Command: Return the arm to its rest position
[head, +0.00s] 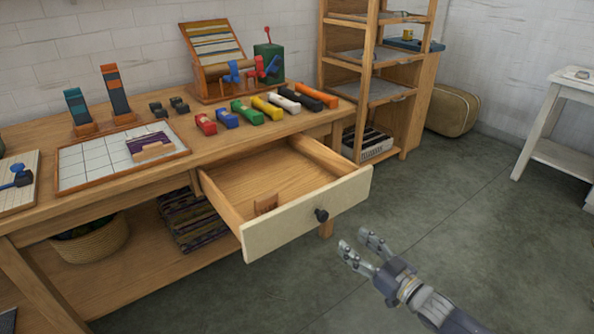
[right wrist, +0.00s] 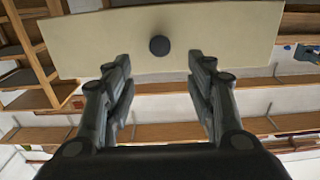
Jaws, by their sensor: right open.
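My right gripper (head: 358,246) is in the head view at the lower right, in front of the open drawer and a little to the right of its knob. Its two fingers are apart with nothing between them. In the right wrist view the fingers (right wrist: 160,90) are also spread and empty, and the drawer front (right wrist: 215,30) with its dark round knob (right wrist: 159,46) shows beyond the fingertips. The gripper appears clear of the knob. My left gripper is in neither view.
The drawer (head: 290,222) stands pulled out from the workbench (head: 140,232), with a small wooden piece (head: 266,203) inside. Several coloured skeins line the bench top. An open shelf unit (head: 364,100) stands behind. A white table (head: 560,150) is at the right. The grey floor (head: 450,220) between is clear.

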